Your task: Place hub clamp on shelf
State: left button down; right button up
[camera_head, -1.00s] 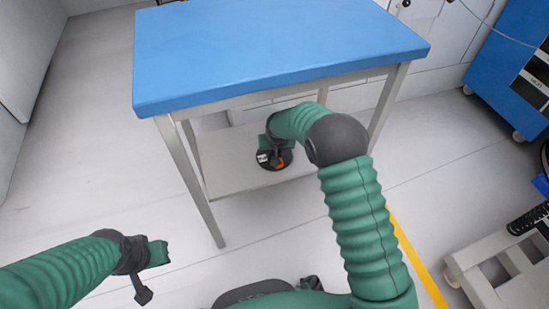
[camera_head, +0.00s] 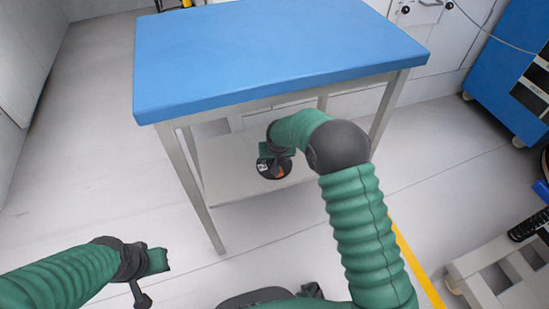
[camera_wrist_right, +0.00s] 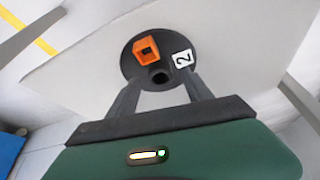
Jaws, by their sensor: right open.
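The hub clamp (camera_head: 273,170) is a dark round disc with an orange square piece and a white label reading 2. It is at the lower shelf (camera_head: 232,191) of the blue-topped table, near the front edge. In the right wrist view the clamp (camera_wrist_right: 145,75) shows against the pale shelf (camera_wrist_right: 85,75). My right gripper (camera_head: 279,153) is open, its two fingers (camera_wrist_right: 161,88) apart with tips at the clamp's near edge. I cannot tell whether they touch it. My left gripper (camera_head: 158,260) is at lower left, away from the table; its jaws are unclear.
The blue tabletop (camera_head: 270,55) is above the shelf, and table legs (camera_head: 200,180) stand beside it. A blue cabinet (camera_head: 510,75) is at the right. A pale wheeled frame (camera_head: 485,280) stands at lower right. The floor at left is clear.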

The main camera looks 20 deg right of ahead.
jog(key=p+v, duration=0.2)
jog(key=v, duration=0.3)
jog(key=shift+r+p, duration=0.3)
jog(key=shift+r, duration=0.05)
pick_arm(q)
jog(key=v, duration=0.3)
jog(key=shift+w+r, duration=0.35)
jog(key=shift+r, duration=0.05)
pick_arm(e)
jog(key=s+r+n+g, duration=0.1)
jog(key=s+r, duration=0.2)
jog(key=s, duration=1.1)
jog(key=s+r, duration=0.4)
jog(key=s, duration=1)
jog(key=shift+d+n+g+y, duration=0.3)
jog(key=shift+d+n+g, duration=0.1)
jog(key=shift+d, duration=0.1)
